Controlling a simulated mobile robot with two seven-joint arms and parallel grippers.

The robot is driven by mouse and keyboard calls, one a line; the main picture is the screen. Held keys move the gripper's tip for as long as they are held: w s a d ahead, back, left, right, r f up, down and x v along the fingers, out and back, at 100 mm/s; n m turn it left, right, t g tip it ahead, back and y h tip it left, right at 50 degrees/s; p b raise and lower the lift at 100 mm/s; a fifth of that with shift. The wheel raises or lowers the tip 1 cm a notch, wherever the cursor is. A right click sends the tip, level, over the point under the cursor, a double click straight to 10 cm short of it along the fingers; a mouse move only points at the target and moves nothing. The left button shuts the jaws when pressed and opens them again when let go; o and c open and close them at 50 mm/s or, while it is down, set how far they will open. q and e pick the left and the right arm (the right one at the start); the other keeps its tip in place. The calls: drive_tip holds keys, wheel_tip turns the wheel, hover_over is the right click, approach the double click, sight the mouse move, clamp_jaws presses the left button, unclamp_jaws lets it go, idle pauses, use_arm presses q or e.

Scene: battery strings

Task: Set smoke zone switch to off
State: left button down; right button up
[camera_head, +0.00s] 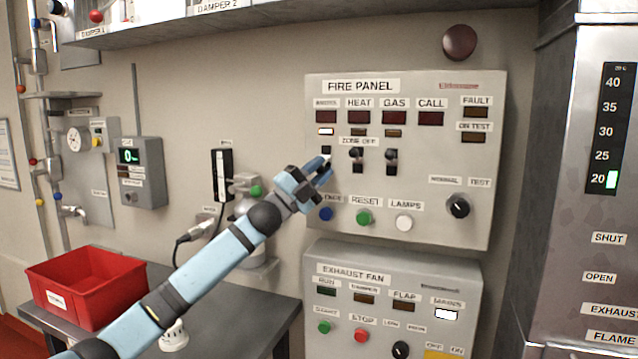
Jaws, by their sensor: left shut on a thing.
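The grey fire panel (430,215) is on the wall, right of the middle. Its smoke zone switch (326,150) is the leftmost of three in the zone-off row. Only the dark top of its slot shows. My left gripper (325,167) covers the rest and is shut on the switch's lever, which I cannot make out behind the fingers. The small lamp (325,131) under the smoke window is lit white. My right gripper is not in view.
The heat zone switch (356,154) and gas zone switch (391,158) are close to the right of my fingers. Below are blue, green and white buttons (364,217) and a black knob (458,206). The exhaust fan panel (440,285) is underneath. A red bin (85,275) stands at the left.

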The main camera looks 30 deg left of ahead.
use_arm(q)
drive_tip(key=shift+w+f+m+h+b, duration=0.15)
drive_tip(key=shift+m+h+b, duration=0.25)
drive_tip(key=shift+m+h, duration=0.2)
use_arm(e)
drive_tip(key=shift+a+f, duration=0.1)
use_arm(q)
drive_tip(key=c, duration=1)
unclamp_jaws()
drive_tip(key=b+v, duration=0.1)
drive_tip(key=v, duration=1.3)
drive_tip(key=shift+b, duration=0.35)
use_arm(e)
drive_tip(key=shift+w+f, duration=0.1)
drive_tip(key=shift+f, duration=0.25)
